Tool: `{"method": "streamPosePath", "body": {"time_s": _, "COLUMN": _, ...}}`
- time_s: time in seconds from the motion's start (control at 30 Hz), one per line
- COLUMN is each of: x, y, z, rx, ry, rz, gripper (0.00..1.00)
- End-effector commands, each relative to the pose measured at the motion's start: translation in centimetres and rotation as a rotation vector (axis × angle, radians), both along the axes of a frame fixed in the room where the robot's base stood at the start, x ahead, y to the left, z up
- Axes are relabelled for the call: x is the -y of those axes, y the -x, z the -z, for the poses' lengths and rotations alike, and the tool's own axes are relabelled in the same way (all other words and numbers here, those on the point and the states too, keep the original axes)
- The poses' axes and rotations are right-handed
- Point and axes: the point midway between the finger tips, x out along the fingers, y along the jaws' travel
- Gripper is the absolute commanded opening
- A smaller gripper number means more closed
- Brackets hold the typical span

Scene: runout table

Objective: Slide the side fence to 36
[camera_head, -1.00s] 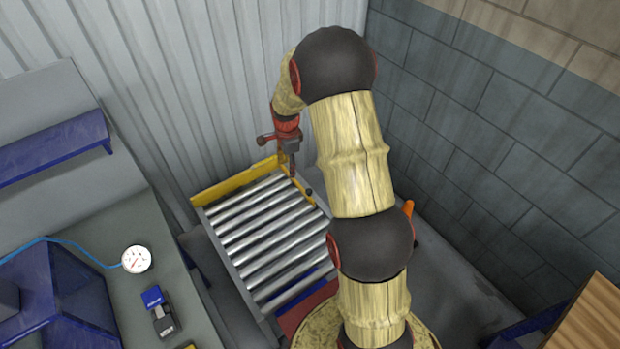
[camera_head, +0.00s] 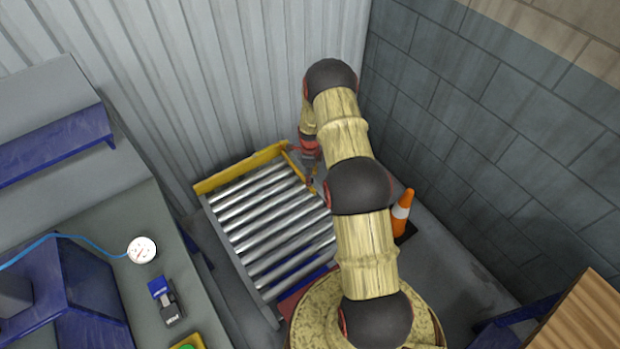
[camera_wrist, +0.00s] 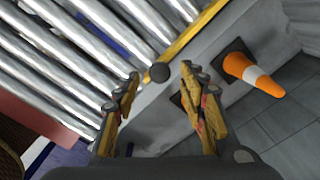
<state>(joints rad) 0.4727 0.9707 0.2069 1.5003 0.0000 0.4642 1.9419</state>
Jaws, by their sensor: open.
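The side fence is a thin yellow bar (camera_wrist: 190,37) along one edge of the rollers in the wrist view. In the head view the yellow bar (camera_head: 294,165) runs along the rollers' right side, partly hidden by my arm. A round dark knob (camera_wrist: 160,72) sits at the near end of the bar. My gripper (camera_wrist: 162,80) is open, with its two yellow fingers on either side of the knob in the picture. I cannot tell how far the knob is from the fingertips. My gripper is small in the head view (camera_head: 312,182). No scale or number is readable.
The roller table (camera_head: 265,220) has a yellow board (camera_head: 240,168) across its far end. An orange and white cone (camera_wrist: 252,74) stands on the floor to the right. A bench (camera_head: 140,215) with a gauge (camera_head: 142,250) is at left. Walls close the back and right.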

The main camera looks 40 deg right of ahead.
Motion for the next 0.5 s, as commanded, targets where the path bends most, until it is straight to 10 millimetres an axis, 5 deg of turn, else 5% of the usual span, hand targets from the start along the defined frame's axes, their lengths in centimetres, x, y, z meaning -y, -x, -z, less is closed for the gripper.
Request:
{"method": "streamPosePath", "body": {"time_s": 0.2, "x": 0.0, "y": 0.0, "z": 1.9, "rx": 0.0, "ry": 0.0, "rz": -0.001, "gripper": 0.42}}
{"method": "streamPosePath", "body": {"time_s": 0.5, "x": 0.0, "y": -0.1, "z": 2.1, "rx": 0.001, "ry": 0.001, "rz": -0.001, "gripper": 0.42}}
